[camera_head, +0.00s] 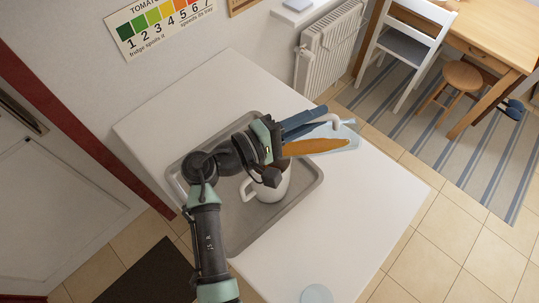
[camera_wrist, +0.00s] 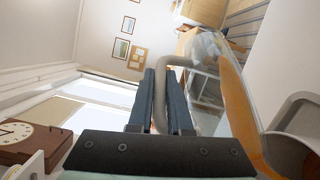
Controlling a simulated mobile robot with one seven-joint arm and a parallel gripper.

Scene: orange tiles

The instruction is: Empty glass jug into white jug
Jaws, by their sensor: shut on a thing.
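The glass jug (camera_head: 345,133) is clear and holds orange-brown liquid. It is strongly tilted, lying close to sideways above the counter's tray. My gripper (camera_head: 318,118) is shut on its pale handle; in the wrist view the handle passes between the two dark fingers (camera_wrist: 161,95), with the jug (camera_wrist: 207,47) to the right of them. The white jug (camera_head: 273,191) stands upright on the grey tray, below and left of the glass jug. No falling stream of liquid is visible.
The grey tray (camera_head: 258,226) has a raised rim and lies on the white counter (camera_head: 365,193). A pale blue round thing (camera_head: 316,294) is at the counter's near edge. The counter right of the tray is clear. A radiator (camera_head: 331,45) stands behind.

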